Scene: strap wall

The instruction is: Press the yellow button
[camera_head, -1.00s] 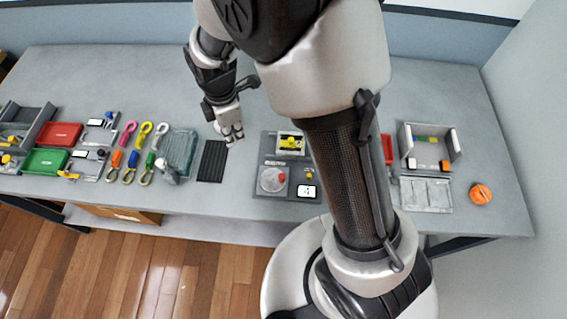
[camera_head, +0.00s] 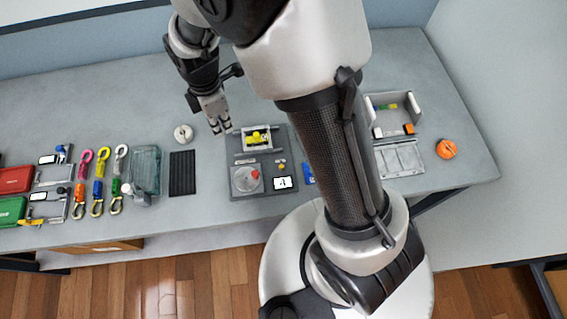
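A dark grey panel (camera_head: 234,191) lies on the table near the middle. On it a small yellow spot (camera_head: 281,165), which looks like a button, sits above a white display (camera_head: 283,183) marked "4". A larger yellow part (camera_head: 257,138) sits in a light frame at the panel's top. I cannot tell for certain which is the yellow button. My gripper (camera_head: 219,125) points down by the panel's upper left corner, apart from both yellow parts. It holds nothing that I can see, and its finger gap is too small to judge.
Coloured hooks and trays are farther left. An open grey box (camera_head: 417,105) and an orange object (camera_head: 446,149) stand right.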

